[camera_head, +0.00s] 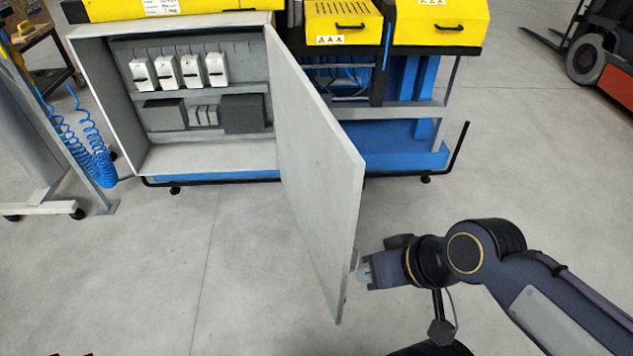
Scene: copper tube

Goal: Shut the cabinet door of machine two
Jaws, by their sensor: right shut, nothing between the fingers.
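The grey cabinet (142,95) of the machine stands open at the upper left, with white and dark electrical units inside. Its door (318,165) is hinged on the cabinet's right side and swung far out toward me. My right gripper (361,271) is shut and empty, at the outer face of the door near its lower free edge. It looks very close to the door, but I cannot tell whether it touches.
The yellow and blue machine body (400,130) stands behind the door, with a black rail (458,150) at its base. A coiled blue hose (88,150) hangs at the left. A forklift (605,55) is at the far upper right. The floor in front is clear.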

